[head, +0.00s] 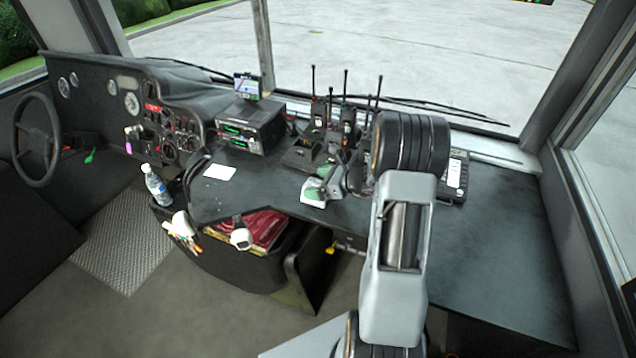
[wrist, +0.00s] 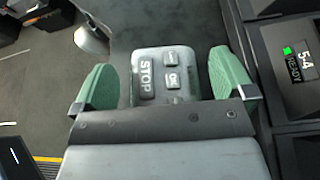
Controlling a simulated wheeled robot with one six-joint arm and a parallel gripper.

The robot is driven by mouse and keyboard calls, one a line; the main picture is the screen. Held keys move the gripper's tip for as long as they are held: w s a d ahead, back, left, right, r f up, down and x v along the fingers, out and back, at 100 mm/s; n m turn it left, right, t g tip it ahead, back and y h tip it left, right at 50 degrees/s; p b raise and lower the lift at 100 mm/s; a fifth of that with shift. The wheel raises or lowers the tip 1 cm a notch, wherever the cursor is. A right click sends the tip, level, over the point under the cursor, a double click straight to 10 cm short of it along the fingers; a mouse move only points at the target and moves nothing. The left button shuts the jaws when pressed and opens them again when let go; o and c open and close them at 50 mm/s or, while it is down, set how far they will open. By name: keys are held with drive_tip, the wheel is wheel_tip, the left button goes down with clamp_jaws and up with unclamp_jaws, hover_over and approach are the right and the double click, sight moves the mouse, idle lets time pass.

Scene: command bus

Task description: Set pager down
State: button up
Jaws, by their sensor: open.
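The pager (wrist: 165,76) is a small grey device with a STOP key and smaller keys beside it. In the wrist view it lies between the two green fingertips of my gripper (wrist: 162,84). The fingers are apart, with a gap on each side of it. The pager appears to rest on the dark console top (wrist: 180,25). Its near end is hidden behind my gripper's body. In the head view my gripper (head: 323,184) is low over the front edge of the console; I cannot make out the pager clearly there.
Black units with a green light and a READY label (wrist: 303,62) stand close on the right in the wrist view. Upright radios with antennas (head: 347,120) stand behind my gripper. A white card (head: 219,172) lies to the left. The console's right side (head: 500,245) is clear.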

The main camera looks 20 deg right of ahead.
drive_tip(key=shift+r, duration=0.1)
drive_tip(key=v, duration=1.1)
drive_tip(key=s+a+r+n+g+h, duration=0.3)
drive_tip(key=s+a+n, duration=0.4)
drive_tip(key=n, duration=0.7)
drive_tip(key=s+a+r+n+g+h, duration=0.3)
drive_tip(key=s+a+n+h, duration=0.3)
drive_tip(key=a+n, duration=0.5)
drive_tip(key=s+r+n, duration=0.1)
drive_tip(key=n, duration=0.1)
drive_tip(key=shift+s+n+g, duration=0.25)
drive_tip(key=shift+n+g, duration=0.05)
drive_tip(key=shift+n, duration=0.1)
